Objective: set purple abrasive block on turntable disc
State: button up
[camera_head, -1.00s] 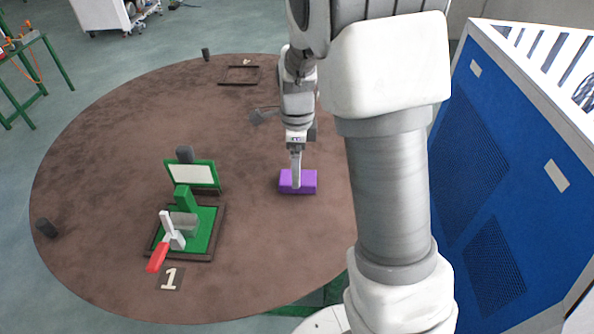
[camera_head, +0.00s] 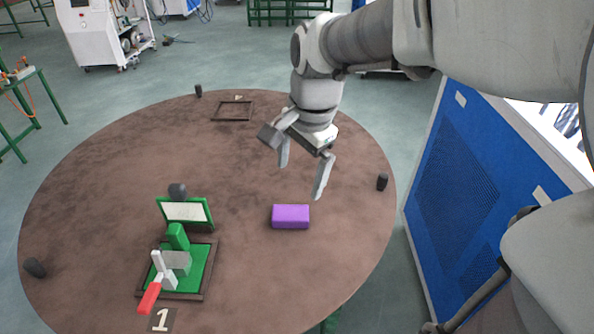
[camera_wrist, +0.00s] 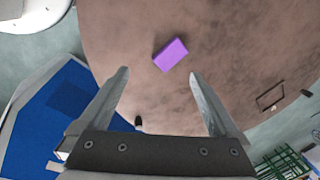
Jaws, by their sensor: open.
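The purple abrasive block (camera_head: 291,217) lies flat on the brown turntable disc (camera_head: 110,150), right of the green clamp fixture. It also shows in the wrist view (camera_wrist: 171,55), ahead of the fingertips and apart from them. My gripper (camera_head: 302,178) is open and empty, raised above the disc, behind the block in the head view. In the wrist view both fingers (camera_wrist: 158,82) are spread with nothing between them. The block's underside is hidden.
A green fixture (camera_head: 206,255) with a red-handled clamp (camera_head: 150,297) stands on the disc, by a number 1 plate (camera_head: 160,320). An empty dark frame (camera_head: 214,113) lies at the back. Small black posts (camera_head: 382,182) stand near the rim. A blue cabinet (camera_head: 450,190) is at right.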

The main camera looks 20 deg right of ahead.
jog(key=s+r+n+t, duration=0.2)
jog(key=s+n+t, duration=0.1)
jog(key=s+n, duration=0.9)
jog(key=shift+a+r+n+t+h, duration=0.15)
jog(key=shift+r+n+t+h, duration=0.15)
jog(key=shift+r+n+h, duration=0.1)
dwell(0.5)
